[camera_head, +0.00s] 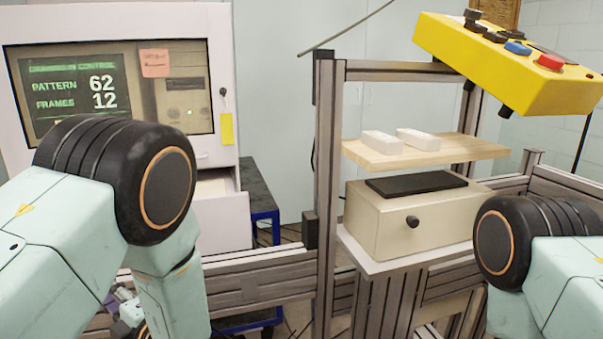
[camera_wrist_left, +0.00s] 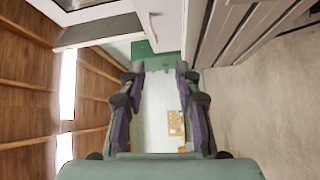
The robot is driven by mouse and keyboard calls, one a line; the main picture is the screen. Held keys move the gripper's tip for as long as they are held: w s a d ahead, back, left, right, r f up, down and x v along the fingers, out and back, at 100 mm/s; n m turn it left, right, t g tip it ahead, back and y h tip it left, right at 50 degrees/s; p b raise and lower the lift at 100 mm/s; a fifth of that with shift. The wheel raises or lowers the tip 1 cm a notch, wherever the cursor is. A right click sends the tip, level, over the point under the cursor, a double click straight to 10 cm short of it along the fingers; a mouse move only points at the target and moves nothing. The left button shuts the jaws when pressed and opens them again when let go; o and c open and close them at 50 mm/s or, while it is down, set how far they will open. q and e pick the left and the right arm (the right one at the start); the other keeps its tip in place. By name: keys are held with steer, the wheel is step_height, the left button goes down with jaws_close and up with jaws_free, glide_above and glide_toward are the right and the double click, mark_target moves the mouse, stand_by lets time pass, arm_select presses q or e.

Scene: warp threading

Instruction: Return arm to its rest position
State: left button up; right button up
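My left arm comes in from the left in the head view, bent at a large black joint, with its lower link pointing down. A small part of my left gripper (camera_head: 128,310) shows at the bottom, mostly hidden by the arm. In the left wrist view my left gripper (camera_wrist_left: 160,78) has its two dark fingers spread apart, with nothing between them. Below it lie a pale surface and a small tan panel with holes (camera_wrist_left: 175,123). My right arm shows at the right edge of the head view; its gripper is out of the picture.
A white cabinet (camera_head: 222,60) with a screen (camera_head: 75,88) stands at the left. A yellow control box (camera_head: 500,65) hangs at the upper right.

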arm_select(q)
steer(key=s+d+f+m+g+h, duration=0.1)
steer(key=s+d+f+m+h, duration=0.2)
steer(key=f+m, duration=0.35)
steer(key=s+d+f+m+h, duration=0.2)
steer(key=f+m+h, duration=0.3)
steer(key=f+m, duration=0.15)
steer(key=s+d+f+m+g+h, duration=0.1)
steer(key=s+d+f+m+h, duration=0.2)
steer(key=f+m, duration=0.4)
steer(key=s+d+f+m+g+h, duration=0.1)
steer(key=s+f+m+g, duration=0.1)
steer(key=s, duration=0.6)
steer(key=s+d+f+m+g+h, duration=0.2)
steer(key=s+m+g, duration=0.1)
steer(key=s, duration=0.5)
steer(key=s+d+f+m+g+h, duration=0.1)
steer(key=s+f+m+g+h, duration=0.1)
steer(key=s, duration=0.6)
steer(key=shift+s+d+m+g, duration=0.25)
steer(key=shift+s+m+g, duration=0.05)
steer(key=shift+s+m, duration=0.1)
steer(key=shift+a, duration=0.1)
